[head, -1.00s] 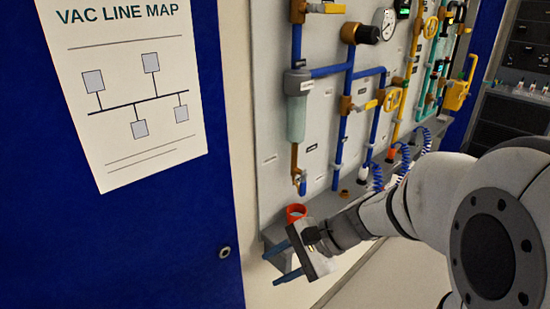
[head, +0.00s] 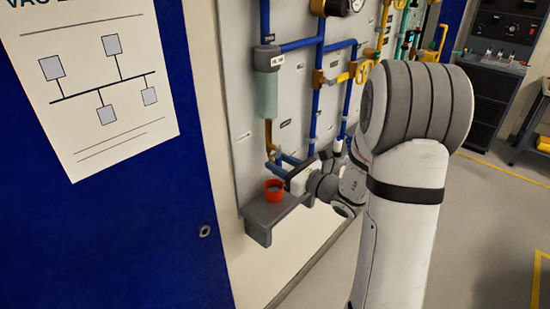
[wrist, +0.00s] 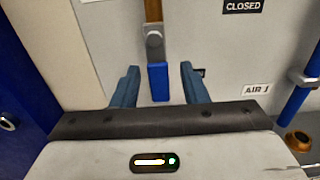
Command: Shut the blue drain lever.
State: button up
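The blue drain lever (wrist: 158,82) hangs straight down from a grey pivot at the bottom of a brass pipe (wrist: 153,10) in the wrist view. My gripper (wrist: 159,72) is open, with one dark blue finger on each side of the lever. Gaps show between the lever and both fingers. In the head view my gripper (head: 274,161) is at the foot of the brass pipe below the filter bowl (head: 267,92). The lever cannot be told apart from my fingers there. A "CLOSED" label (wrist: 243,6) is on the panel, up and right of the lever.
A red cup (head: 273,192) stands on a grey shelf (head: 262,217) just below my gripper. Blue pipes (head: 314,95) with valves run up the panel to the right. A blue wall panel (head: 120,235) fills the left. An "AIR 1" label (wrist: 256,90) is right of my fingers.

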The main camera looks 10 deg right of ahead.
jog(key=shift+x, duration=1.45)
jog(key=shift+c, duration=0.4)
grip_shut()
